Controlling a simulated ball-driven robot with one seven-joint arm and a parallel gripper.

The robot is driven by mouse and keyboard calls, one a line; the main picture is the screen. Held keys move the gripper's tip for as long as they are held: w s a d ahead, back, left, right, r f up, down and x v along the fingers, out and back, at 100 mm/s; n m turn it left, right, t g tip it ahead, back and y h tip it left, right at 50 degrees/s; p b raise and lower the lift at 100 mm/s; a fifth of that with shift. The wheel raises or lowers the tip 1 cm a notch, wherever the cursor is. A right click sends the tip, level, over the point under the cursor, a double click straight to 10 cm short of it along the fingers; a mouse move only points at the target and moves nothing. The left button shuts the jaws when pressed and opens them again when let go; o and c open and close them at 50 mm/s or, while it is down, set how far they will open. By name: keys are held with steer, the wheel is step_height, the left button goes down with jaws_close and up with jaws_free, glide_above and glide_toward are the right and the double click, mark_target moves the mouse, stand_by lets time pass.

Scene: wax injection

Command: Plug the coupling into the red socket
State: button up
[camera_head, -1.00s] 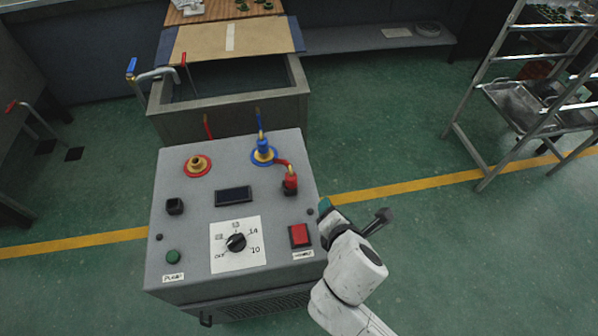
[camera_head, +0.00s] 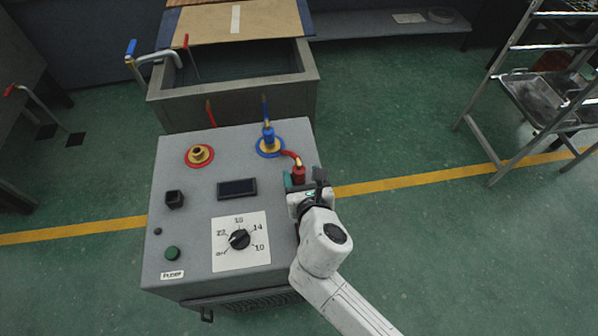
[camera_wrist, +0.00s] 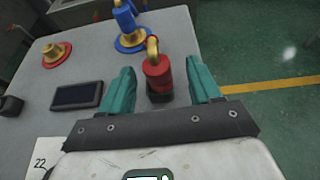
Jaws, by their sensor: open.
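The coupling is a red cylinder with a brass elbow (camera_head: 299,174), standing upright in a dark holder at the right of the grey machine's top. In the wrist view the red coupling (camera_wrist: 157,72) stands between the two teal fingers of my gripper (camera_wrist: 160,85), with a gap on each side. My gripper (camera_head: 302,180) is open and empty. A red hose end joins the coupling's elbow toward the blue fitting. The red socket (camera_head: 199,155) is a red ring with an empty brass fitting at the back left of the machine; it also shows in the wrist view (camera_wrist: 55,53).
A blue fitting (camera_head: 268,140) stands upright in a blue ring at the back. A dark display (camera_head: 237,189), a black dial (camera_head: 239,239), a black knob (camera_head: 174,200) and a green button (camera_head: 172,253) sit on the panel. A grey tank (camera_head: 235,100) stands behind.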

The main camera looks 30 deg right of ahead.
mark_target(297, 167)
steer(key=x, duration=0.4)
steer(key=shift+w+f, duration=0.3)
steer(key=shift+w, duration=0.05)
steer(key=shift+c, duration=0.3)
steer(key=c, duration=1)
steer(key=shift+r, duration=0.1)
